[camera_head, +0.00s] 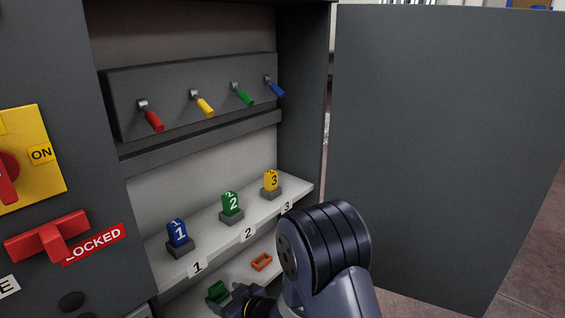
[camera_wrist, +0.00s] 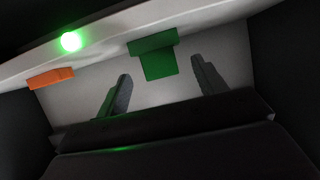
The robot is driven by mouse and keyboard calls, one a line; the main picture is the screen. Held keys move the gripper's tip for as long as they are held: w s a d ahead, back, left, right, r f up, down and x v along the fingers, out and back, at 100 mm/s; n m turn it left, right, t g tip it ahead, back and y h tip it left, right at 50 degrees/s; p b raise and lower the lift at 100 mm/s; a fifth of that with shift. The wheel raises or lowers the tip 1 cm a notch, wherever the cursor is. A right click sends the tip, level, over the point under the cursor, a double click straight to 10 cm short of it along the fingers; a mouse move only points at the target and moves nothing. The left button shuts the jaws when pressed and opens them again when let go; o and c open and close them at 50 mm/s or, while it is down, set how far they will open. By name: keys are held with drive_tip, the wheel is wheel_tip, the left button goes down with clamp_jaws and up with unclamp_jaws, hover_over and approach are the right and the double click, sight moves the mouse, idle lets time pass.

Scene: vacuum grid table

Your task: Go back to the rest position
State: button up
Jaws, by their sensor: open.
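My gripper (camera_wrist: 161,71) is open, with its two dark fingers spread apart in the wrist view. A green T-shaped piece (camera_wrist: 155,62) lies just ahead of the gap between the fingertips, with a visible space to each finger. In the head view my arm reaches into the lower part of the open cabinet, below the shelf. The gripper shows there only in part, close to the green piece (camera_head: 217,291). An orange piece (camera_wrist: 50,78) lies to the left in the wrist view; an orange frame-like piece (camera_head: 262,261) shows in the head view.
The numbered shelf (camera_head: 213,258) above carries blue 1 (camera_head: 178,233), green 2 (camera_head: 231,203) and yellow 3 (camera_head: 271,182) blocks. Coloured levers (camera_head: 203,104) hang above. The open door (camera_head: 440,150) stands right of my arm. A red handle (camera_head: 47,237) is on the left panel.

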sight(218, 293)
drive_tip(key=b+x, duration=0.1)
drive_tip(key=x, duration=0.6)
drive_tip(key=shift+b, duration=0.3)
wheel_tip(218, 293, up, 3)
drive_tip(key=p, duration=0.3)
drive_tip(key=shift+w+r, duration=0.15)
drive_tip(key=shift+r, duration=0.1)
drive_tip(key=shift+t, duration=0.3)
drive_tip(key=r+p, duration=0.2)
drive_tip(key=d+r+p, duration=0.1)
drive_tip(key=r+p, duration=0.1)
drive_tip(key=d+r+p, duration=0.1)
drive_tip(key=r+p, duration=0.2)
drive_tip(key=shift+s+d, duration=0.1)
drive_tip(key=shift+s, duration=0.3)
drive_tip(key=shift+d+f, duration=0.15)
